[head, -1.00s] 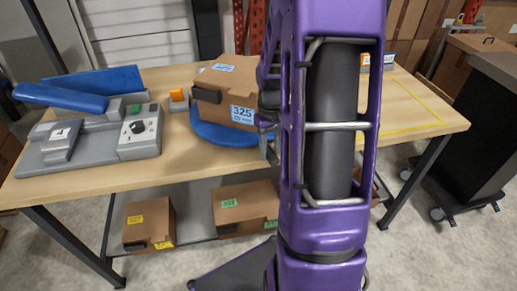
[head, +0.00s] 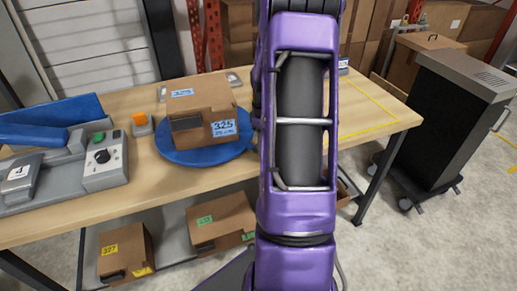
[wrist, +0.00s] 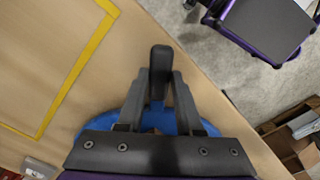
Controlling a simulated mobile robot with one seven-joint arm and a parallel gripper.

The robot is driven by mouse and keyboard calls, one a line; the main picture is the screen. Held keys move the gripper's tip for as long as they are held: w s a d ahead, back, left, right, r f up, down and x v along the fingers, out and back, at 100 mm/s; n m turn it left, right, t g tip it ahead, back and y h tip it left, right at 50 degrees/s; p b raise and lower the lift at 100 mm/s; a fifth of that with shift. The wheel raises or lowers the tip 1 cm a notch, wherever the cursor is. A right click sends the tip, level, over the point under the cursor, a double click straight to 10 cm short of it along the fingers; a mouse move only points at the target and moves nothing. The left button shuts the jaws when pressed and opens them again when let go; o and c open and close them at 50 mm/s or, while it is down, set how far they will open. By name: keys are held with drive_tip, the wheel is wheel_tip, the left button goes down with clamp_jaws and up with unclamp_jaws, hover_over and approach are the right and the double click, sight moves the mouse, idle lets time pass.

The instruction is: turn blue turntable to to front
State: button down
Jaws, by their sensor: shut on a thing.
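The blue turntable (head: 187,154) lies on the wooden workbench, with a cardboard box (head: 200,104) labelled 325 on top. The box's labelled face and dark slot face the near side, at a slight slant. In the wrist view the turntable's blue disc (wrist: 121,110) shows in part below and beside the fingers. My gripper (wrist: 160,86) is shut on a dark upright handle (wrist: 160,60) at the disc's edge. In the head view my purple arm hides the gripper and the handle.
A grey control unit with a dial (head: 103,160) and blue pads stands on the left of the workbench (head: 150,190). A small orange-topped block (head: 140,124) is left of the turntable. Boxes (head: 221,222) sit on the lower shelf. A black cart (head: 445,125) stands right.

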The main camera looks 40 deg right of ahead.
drive_tip(key=shift+w+d+r+n, duration=0.1)
drive_tip(key=shift+w+d+n, duration=0.25)
drive_tip(key=shift+d, duration=0.3)
drive_tip(key=shift+w+d+n, duration=0.3)
drive_tip(key=shift+d+n, duration=0.05)
drive_tip(key=shift+d, duration=0.3)
drive_tip(key=c, duration=0.6)
unclamp_jaws()
drive_tip(key=shift+d, duration=0.1)
drive_tip(key=shift+o, duration=0.2)
wheel_tip(320, 180, up, 17)
drive_tip(key=p, duration=0.1)
drive_tip(key=shift+r+p, duration=0.2)
drive_tip(key=shift+p, duration=0.2)
